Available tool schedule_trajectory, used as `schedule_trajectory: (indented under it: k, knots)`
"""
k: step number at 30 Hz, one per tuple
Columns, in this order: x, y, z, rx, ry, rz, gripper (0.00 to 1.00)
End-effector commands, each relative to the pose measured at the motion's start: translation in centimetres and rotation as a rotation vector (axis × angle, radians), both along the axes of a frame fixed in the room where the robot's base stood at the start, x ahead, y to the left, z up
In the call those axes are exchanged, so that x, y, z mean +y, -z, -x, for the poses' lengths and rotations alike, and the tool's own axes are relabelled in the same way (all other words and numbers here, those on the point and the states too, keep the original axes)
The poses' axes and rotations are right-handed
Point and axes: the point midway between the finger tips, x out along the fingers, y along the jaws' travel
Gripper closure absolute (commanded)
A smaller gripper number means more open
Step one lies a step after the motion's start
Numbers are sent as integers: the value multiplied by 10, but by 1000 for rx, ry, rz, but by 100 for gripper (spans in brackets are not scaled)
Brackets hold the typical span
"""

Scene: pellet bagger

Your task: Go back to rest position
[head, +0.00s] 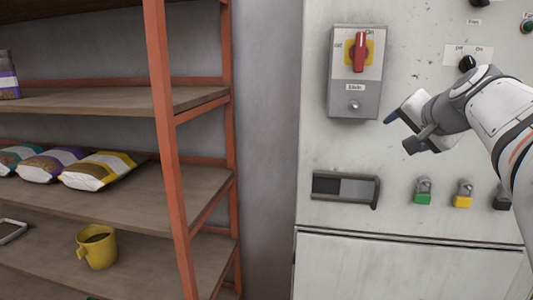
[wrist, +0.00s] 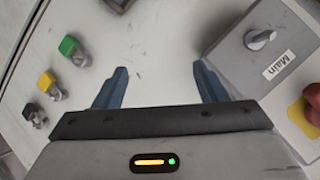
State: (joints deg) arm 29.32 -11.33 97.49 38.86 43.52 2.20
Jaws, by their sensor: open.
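My gripper (head: 397,126) is in front of the machine's pale panel (head: 330,260) in the head view, right of the grey main switch box (head: 354,106). In the wrist view my gripper (wrist: 160,88) has its two blue fingers apart, with nothing between them. The main switch box (wrist: 270,50) stands to the right of the fingers there. Its red handle (head: 360,52) points up toward the "On" label, on a yellow plate. My arm reaches in from the right edge.
Green (head: 423,192) and yellow (head: 463,194) switches and a dark one sit low on the panel. A recessed handle (head: 345,188) lies left of them. An orange-framed shelf (head: 172,120) on the left holds bags (head: 98,170) and a yellow mug (head: 97,250).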

Motion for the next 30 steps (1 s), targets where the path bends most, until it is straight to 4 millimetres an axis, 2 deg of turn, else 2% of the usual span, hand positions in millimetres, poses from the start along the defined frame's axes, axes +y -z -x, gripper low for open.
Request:
schedule_trajectory:
  k: [1, 3, 5, 6, 10, 12, 15, 18, 30]
  knots:
    - [33, 13, 11, 95, -73, 34, 35]
    - [68, 49, 33, 222, -168, 94, 35]
    - [94, 77, 57, 326, -252, 153, 35]
    - [110, 96, 75, 395, -310, 195, 35]
    - [144, 147, 139, 588, -485, 334, 35]
    - [152, 168, 169, 664, -560, 401, 35]
    - [157, 188, 200, 740, -639, 473, 35]
    - [158, 199, 216, 779, -679, 512, 35]
    - [157, 205, 220, 790, -687, 523, 35]
